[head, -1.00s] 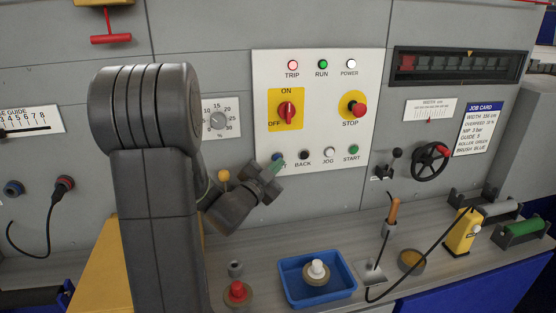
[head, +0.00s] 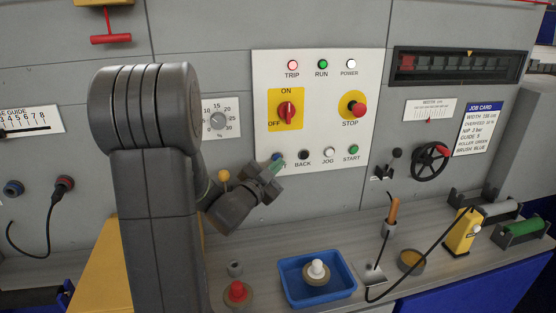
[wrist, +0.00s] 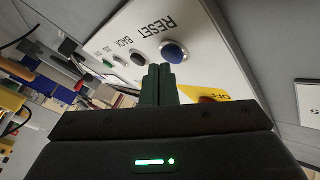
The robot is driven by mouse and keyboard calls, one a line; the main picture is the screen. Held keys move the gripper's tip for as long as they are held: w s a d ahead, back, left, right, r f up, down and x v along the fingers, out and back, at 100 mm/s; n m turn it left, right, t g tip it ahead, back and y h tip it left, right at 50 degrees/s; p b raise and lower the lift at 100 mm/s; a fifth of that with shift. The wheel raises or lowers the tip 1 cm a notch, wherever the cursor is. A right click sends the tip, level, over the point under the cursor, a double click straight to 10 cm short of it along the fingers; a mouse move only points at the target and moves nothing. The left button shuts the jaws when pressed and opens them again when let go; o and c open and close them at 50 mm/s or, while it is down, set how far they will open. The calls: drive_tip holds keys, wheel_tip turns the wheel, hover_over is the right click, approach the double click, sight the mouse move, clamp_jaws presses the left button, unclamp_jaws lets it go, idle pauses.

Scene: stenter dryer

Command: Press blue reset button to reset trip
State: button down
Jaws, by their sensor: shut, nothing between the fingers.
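The blue reset button (wrist: 174,52) sits on the white control panel (wrist: 130,22), beside the printed word RESET in the wrist view. In the head view the blue button (head: 276,156) shows just above my fingertips, and its label is mostly hidden. My gripper (wrist: 159,69) is shut and empty, its green fingertips just short of the button in the wrist view. In the head view my gripper (head: 275,166) points up at the panel's lower left corner. I cannot tell whether the tips touch the button. The TRIP lamp (head: 292,65) looks red.
BACK (head: 303,154), JOG (head: 329,152) and START (head: 354,149) buttons lie in a row to the right. The red ON/OFF switch (head: 287,109) and red STOP knob (head: 359,109) sit above. A blue tray (head: 290,292) and tools stand on the bench below.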

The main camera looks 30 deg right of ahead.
idle(0.7)
drive_tip(key=shift+w+d+b, duration=0.15)
drive_tip(key=shift+w+b, duration=0.15)
drive_tip(key=shift+w, duration=0.1)
drive_tip(key=shift+s+b, duration=0.35)
drive_tip(key=shift+s, duration=0.05)
